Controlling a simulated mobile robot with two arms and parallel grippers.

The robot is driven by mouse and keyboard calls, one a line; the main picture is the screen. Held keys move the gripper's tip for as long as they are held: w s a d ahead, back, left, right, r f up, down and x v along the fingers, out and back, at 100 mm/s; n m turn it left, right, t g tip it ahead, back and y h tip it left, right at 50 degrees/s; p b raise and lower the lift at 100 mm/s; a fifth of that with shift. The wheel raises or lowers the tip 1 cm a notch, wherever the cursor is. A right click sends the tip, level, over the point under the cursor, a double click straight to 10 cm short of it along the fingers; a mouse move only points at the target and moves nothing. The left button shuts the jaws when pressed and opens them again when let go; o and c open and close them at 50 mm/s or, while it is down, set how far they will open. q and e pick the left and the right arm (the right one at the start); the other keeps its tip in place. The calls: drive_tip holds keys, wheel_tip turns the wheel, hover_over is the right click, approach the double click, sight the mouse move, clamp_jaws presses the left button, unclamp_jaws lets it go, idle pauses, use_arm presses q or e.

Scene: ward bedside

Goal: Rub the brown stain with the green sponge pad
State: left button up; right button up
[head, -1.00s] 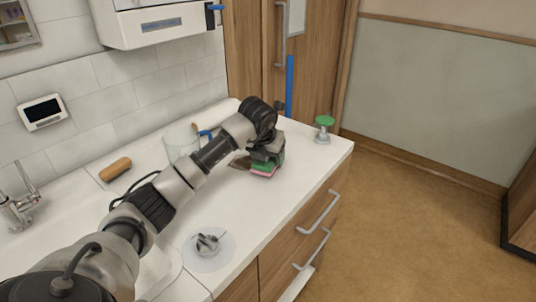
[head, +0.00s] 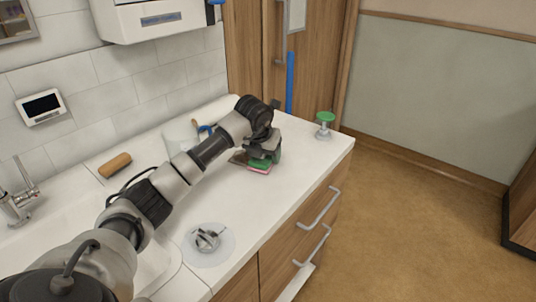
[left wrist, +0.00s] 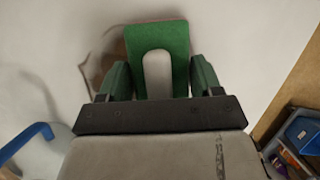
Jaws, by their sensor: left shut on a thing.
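The green sponge pad (head: 259,168) is held low at the counter top, with a pink edge below its green part. In the left wrist view the pad (left wrist: 178,33) shows as a green plate around a pale upright grip. My left gripper (head: 264,153) is shut on the pad; its green fingers (left wrist: 160,78) flank the grip. The brown stain (head: 237,158) shows as a dark patch at the left of the pad, partly hidden by the pad and gripper. It also shows beside the pad in the left wrist view (left wrist: 97,68). My right gripper is out of view.
A clear container (head: 178,136) with a blue part stands behind my arm. A brown roller-like item (head: 115,165) lies near the tap (head: 17,203). A green-topped stand (head: 325,122) is at the right end.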

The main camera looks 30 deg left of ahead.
sight(260, 161)
use_arm(q)
drive_tip(key=shift+w+a, duration=0.2)
drive_tip(key=shift+a, duration=2.9)
drive_tip(key=shift+w+a+f, duration=0.1)
drive_tip(key=shift+a, duration=1.7)
drive_tip(key=shift+s+a, duration=0.15)
drive_tip(key=shift+s, duration=0.8)
drive_tip(key=shift+d+p, duration=0.35)
drive_tip(key=shift+d, duration=0.7)
drive_tip(key=shift+s+d+p, duration=0.15)
drive_tip(key=shift+d+p, duration=0.4)
drive_tip(key=shift+d, duration=1.35)
drive_tip(key=shift+s+d+p, duration=0.15)
drive_tip(key=shift+d+p, duration=0.05)
drive_tip(key=shift+d, duration=1.2)
drive_tip(key=shift+s+d+p, duration=0.1)
drive_tip(key=shift+d+p, duration=0.05)
drive_tip(key=shift+d, duration=1.2)
drive_tip(key=shift+s, duration=0.8)
drive_tip(key=shift+s+a, duration=0.1)
drive_tip(key=shift+w+a+b, duration=0.15)
drive_tip(key=shift+a+b, duration=0.05)
drive_tip(key=shift+a, duration=0.85)
drive_tip(key=shift+w+a+b, duration=0.1)
drive_tip(key=shift+a+b, duration=0.1)
drive_tip(key=shift+a, duration=0.8)
